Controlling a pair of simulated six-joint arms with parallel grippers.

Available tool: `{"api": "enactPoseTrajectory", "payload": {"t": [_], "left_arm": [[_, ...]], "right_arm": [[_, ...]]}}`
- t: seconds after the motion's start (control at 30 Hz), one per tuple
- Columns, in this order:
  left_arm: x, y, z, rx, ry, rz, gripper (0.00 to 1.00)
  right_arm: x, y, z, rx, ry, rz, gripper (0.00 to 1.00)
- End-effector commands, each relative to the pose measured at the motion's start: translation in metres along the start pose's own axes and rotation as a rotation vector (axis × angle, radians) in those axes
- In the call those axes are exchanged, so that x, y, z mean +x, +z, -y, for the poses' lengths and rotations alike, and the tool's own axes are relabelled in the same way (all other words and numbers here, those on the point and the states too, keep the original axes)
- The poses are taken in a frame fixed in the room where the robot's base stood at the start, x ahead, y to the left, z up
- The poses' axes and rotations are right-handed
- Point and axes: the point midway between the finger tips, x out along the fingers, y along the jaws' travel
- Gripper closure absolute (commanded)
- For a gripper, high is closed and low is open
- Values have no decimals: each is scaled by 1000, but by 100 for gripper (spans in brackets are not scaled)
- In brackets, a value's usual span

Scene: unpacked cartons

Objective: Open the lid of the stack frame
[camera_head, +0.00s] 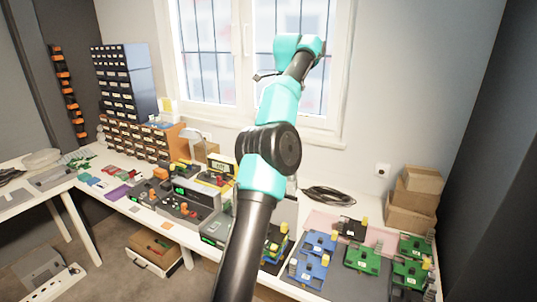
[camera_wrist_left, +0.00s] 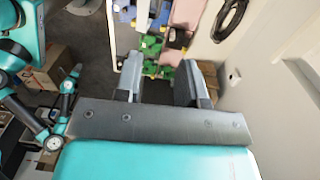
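I cannot clearly make out a stack frame or its lid. Blue boards (camera_head: 313,268) and green boards (camera_head: 362,259) with yellow blocks stand at the right of the table in the head view. A darker pile of boards (camera_head: 275,243) sits beside them, partly hidden by my teal and black arm. In the left wrist view, my left gripper (camera_wrist_left: 161,84) has its two grey fingers apart with nothing between them. It is high and well away from the boards, and green pieces (camera_wrist_left: 152,47) show beyond it. My right gripper is not in view.
Grey control boxes (camera_head: 187,203) stand mid-table. Drawer cabinets (camera_head: 125,80) rise at the back left. Cardboard boxes (camera_head: 414,195) are stacked at the right end. A black cable coil (camera_head: 328,196) lies near the wall below the window. An open carton (camera_head: 153,252) is on the floor.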

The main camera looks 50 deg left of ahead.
Motion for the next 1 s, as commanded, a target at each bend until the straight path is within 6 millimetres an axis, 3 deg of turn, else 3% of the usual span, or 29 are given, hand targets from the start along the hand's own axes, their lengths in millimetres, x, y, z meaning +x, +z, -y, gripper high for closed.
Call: {"api": "enactPoseTrajectory", "payload": {"t": [0.53,1.0], "left_arm": [[5,2,0,-2,2,0,63],[30,1,-1,-2,3,0,63]], "right_arm": [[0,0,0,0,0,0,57],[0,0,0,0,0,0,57]]}}
